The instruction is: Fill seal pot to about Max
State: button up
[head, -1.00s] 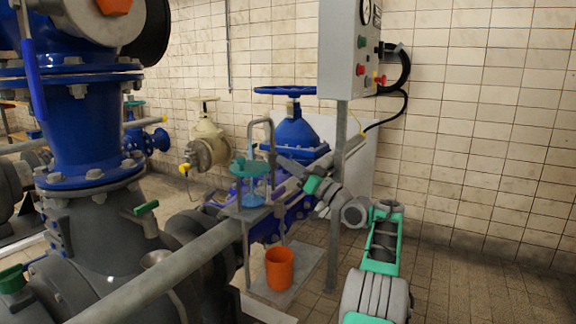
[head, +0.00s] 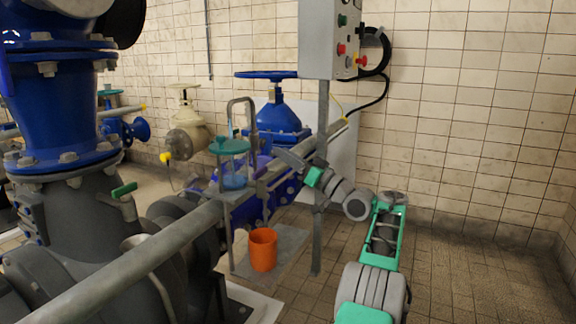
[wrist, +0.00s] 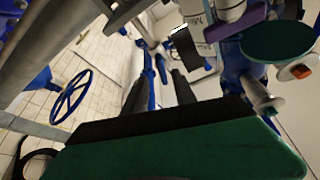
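The seal pot (head: 234,172) is a small clear vessel with a green lid and blue liquid in its lower part. It stands on a bracket by the long grey pipe; no Max mark is readable. A grey bent tube (head: 251,108) rises behind it. My gripper (head: 287,157) is to the right of the pot, at about its height, and appears apart from it. Its fingers are too small and overlapped by pipework to show their opening. In the wrist view a green disc (wrist: 280,43) is at upper right; I cannot tell if it is the pot's lid.
An orange bucket (head: 263,250) stands on a floor plate below the pot. A grey control box (head: 330,40) on a post stands close to my arm. A blue handwheel valve (head: 275,115) is behind. The long pipe (head: 150,250) crosses the front left. Tiled floor (head: 470,265) at right is clear.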

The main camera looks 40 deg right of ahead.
jog(key=shift+b+v, duration=0.3)
jog(key=shift+v, duration=0.55)
jog(key=shift+s+a, duration=0.1)
dwell(7.0)
